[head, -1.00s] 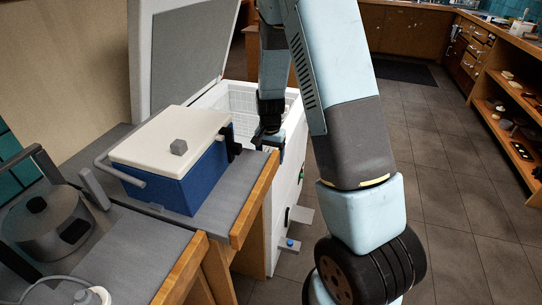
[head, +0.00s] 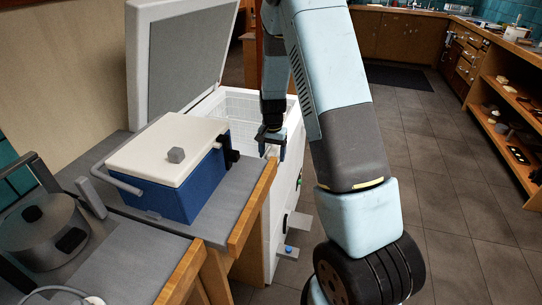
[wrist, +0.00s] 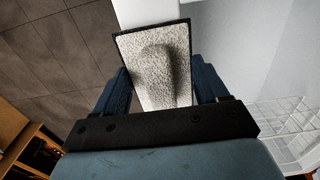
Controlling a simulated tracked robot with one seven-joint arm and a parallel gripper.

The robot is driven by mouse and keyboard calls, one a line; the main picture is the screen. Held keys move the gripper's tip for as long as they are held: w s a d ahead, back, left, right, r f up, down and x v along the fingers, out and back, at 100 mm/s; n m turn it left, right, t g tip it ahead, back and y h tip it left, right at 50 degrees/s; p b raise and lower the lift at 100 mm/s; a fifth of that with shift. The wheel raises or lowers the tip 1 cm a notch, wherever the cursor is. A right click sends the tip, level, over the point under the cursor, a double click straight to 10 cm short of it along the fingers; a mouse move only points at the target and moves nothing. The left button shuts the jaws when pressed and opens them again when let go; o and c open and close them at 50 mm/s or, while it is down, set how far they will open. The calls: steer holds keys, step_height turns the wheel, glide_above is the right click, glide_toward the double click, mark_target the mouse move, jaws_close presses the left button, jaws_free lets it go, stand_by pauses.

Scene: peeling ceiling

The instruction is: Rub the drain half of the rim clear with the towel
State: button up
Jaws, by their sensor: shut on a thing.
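The white chest freezer (head: 277,212) stands open beyond the counter, its lid (head: 185,50) raised. My gripper (head: 271,148) hangs at its near right part, by the rim. In the wrist view my gripper (wrist: 163,88) is shut on the towel (wrist: 180,45), a pale, speckled pad with a dark border and a raised ridge between the fingers. The white rim (wrist: 145,10) shows as a strip past the towel's far end; the towel hides what lies beneath it. I cannot tell whether towel and rim touch. No frost or dirt on the rim can be made out.
A blue cooler (head: 190,190) with a white lid stands on the grey counter (head: 225,205) left of my gripper. A metal pot (head: 40,235) is at the lower left. A wire basket (wrist: 285,125) is inside the freezer. The tiled floor (head: 440,200) at right is clear.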

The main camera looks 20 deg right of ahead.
steer(key=shift+w+d, duration=0.8)
steer(key=shift+w, duration=0.2)
steer(key=shift+w+d, duration=0.1)
steer(key=shift+w+d, duration=0.55)
steer(key=shift+w, duration=0.2)
steer(key=shift+w+d, duration=0.55)
steer(key=shift+w, duration=0.2)
steer(key=shift+w+d, duration=0.6)
steer(key=shift+w, duration=0.25)
steer(key=shift+w+d, duration=0.55)
steer(key=shift+w, duration=0.25)
steer(key=shift+w+d, duration=0.6)
steer(key=shift+w, duration=0.2)
steer(key=shift+w+d, duration=0.6)
steer(key=shift+w, duration=0.2)
